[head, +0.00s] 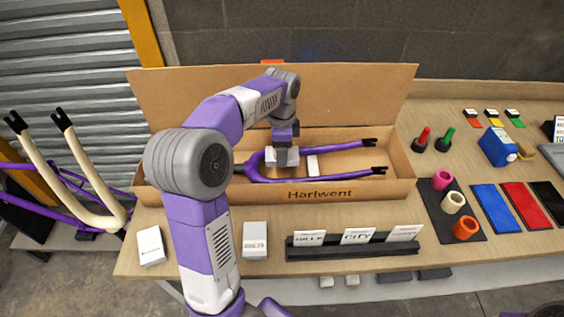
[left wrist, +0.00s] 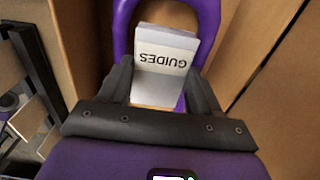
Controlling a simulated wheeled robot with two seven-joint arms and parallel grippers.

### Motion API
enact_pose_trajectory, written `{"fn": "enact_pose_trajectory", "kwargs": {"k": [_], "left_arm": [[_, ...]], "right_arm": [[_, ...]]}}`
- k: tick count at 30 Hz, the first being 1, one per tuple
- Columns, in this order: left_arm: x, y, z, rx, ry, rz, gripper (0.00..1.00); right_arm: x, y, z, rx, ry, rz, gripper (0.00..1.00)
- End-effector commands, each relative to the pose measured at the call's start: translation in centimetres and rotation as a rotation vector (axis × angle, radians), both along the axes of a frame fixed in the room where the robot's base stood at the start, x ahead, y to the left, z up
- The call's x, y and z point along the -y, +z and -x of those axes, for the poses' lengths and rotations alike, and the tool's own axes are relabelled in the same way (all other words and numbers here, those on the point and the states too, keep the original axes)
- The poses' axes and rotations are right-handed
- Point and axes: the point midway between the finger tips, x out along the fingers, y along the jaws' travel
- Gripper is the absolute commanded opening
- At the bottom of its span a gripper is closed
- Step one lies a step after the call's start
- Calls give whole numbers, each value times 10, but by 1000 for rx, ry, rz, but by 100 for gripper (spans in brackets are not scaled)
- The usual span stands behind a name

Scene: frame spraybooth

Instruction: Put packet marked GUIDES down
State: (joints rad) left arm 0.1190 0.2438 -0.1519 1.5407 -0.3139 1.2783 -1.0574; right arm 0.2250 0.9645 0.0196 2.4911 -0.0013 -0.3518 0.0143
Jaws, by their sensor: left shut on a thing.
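The packet marked GUIDES (left wrist: 166,48) is a white block with dark lettering, upside down in the left wrist view. My left gripper (left wrist: 163,82) is shut on it, one dark finger on each side. In the head view, the left gripper (head: 284,158) points down inside the open cardboard box marked Harlwent (head: 400,187), and mostly hides the packet. A purple fork (head: 325,178) lies in the box around and beside the gripper. I cannot tell whether the packet touches the box floor. My right gripper is not in view.
Another white packet (head: 312,164) lies in the box, right of the gripper. White packets (head: 151,246) and (head: 255,240) lie on the bench in front. A black card rack (head: 350,251) stands at the bench's front. Coloured grips, plugs and pads fill the right.

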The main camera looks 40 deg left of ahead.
Motion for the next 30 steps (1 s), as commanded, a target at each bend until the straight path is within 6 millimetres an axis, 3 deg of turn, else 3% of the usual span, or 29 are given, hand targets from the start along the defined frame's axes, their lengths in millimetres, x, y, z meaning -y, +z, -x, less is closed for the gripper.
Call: {"fn": "enact_pose_trajectory", "kwargs": {"k": [7, 30], "left_arm": [[0, -41, 1, -3, 1, 1, 32], [0, -52, 0, -1, 1, 1, 32]], "right_arm": [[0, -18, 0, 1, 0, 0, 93], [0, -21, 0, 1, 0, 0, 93]]}}
